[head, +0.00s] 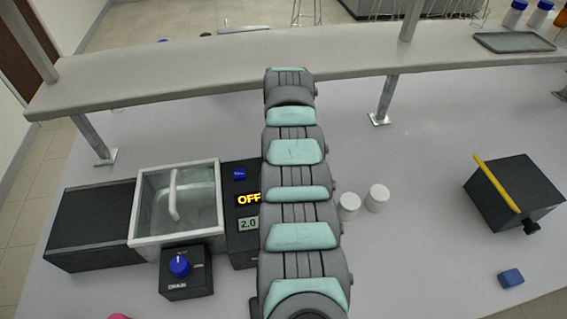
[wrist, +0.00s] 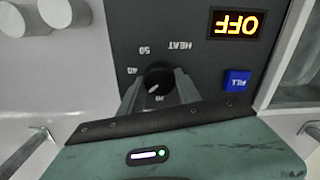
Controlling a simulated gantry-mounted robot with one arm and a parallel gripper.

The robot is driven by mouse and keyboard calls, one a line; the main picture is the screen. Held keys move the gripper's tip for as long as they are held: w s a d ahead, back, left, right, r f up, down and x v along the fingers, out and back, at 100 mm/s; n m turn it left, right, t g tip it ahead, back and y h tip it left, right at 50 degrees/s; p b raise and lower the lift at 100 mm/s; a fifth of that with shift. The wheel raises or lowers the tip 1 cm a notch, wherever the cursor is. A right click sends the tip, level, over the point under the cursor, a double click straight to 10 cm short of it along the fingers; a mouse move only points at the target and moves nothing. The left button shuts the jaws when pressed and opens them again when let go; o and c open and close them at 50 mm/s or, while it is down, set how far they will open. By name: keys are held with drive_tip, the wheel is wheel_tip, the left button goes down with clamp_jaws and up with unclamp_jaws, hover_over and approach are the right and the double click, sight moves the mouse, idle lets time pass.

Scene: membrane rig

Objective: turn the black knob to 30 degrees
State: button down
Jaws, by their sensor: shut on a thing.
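The black knob (wrist: 157,74) sits on the dark heat panel (wrist: 190,58), between my gripper's two fingers. My gripper (wrist: 158,86) is shut on it, with one finger on each side. A short white pointer line on the knob points down and slightly left in the wrist view. Upside-down printed numbers and the word HEAT surround the knob; the lower numbers are partly covered by the fingers, and I cannot read the exact angle. In the head view my arm hides the knob and the gripper, and only the panel's left part (head: 237,245) shows.
The panel carries an orange OFF display (head: 249,198), a 2.0 readout (head: 248,223) and a blue FILL button (wrist: 236,81). A glass-sided tank (head: 150,210) and a blue-knob box (head: 187,287) stand left. Two white cylinders (head: 348,206) stand right. A shelf (head: 200,68) runs behind.

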idle(0.3)
drive_tip(key=c, duration=0.8)
unclamp_jaws()
drive_tip(key=shift+c, duration=0.2)
wheel_tip(320, 180, up, 11)
drive_tip(key=p, duration=0.2)
drive_tip(key=shift+d+f, duration=0.1)
